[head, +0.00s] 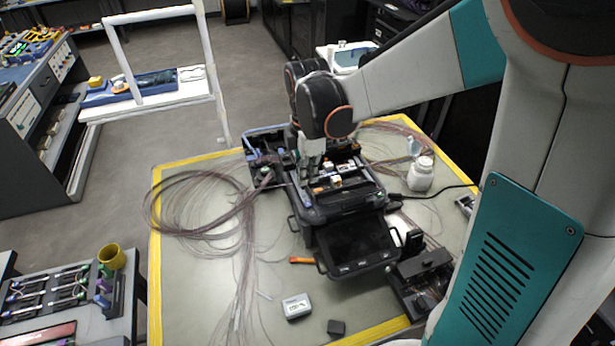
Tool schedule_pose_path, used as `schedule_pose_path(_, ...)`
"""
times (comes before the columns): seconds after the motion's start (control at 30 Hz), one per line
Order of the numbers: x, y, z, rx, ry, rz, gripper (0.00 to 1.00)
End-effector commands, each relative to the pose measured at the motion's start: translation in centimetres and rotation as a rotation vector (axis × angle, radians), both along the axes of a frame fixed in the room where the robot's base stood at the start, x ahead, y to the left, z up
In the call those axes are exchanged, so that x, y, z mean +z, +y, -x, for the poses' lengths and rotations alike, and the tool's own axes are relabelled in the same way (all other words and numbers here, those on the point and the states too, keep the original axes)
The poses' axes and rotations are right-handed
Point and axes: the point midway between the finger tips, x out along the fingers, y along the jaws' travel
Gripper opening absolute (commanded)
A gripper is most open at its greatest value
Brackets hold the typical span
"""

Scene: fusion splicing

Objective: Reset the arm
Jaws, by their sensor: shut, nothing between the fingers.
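My gripper (310,172) is at the end of my arm, pointing down over the fusion splicer (345,205) in the middle of the table. Its fingers are shut with nothing between them. The fingertips are just above or at the splicer's top; I cannot tell if they touch it. The splicer is a dark case with its top open, showing small white and orange parts (327,183). Its black screen panel (357,243) faces the front. My wrist hides the back part of the splicer.
The grey table (200,275) has yellow edges. Looped fibre cables (190,205) spread on the left. A white-capped bottle (421,174) stands right of the splicer, and a black device (425,275) at front right. A small grey box (297,306) lies in front. A side bench holds a yellow cup (111,257).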

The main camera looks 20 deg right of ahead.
Motion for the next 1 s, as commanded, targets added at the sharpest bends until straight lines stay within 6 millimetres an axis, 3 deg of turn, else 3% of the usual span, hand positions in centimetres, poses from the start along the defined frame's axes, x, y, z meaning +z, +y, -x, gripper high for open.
schedule_pose_path(0.67, 0.2, 0.0, 0.2, -0.018, -0.007, 0.0, 0.0)
schedule_pose_path(1.0, 3.2, -0.4, 4.2, -0.405, -0.158, -0.039, 0.0)
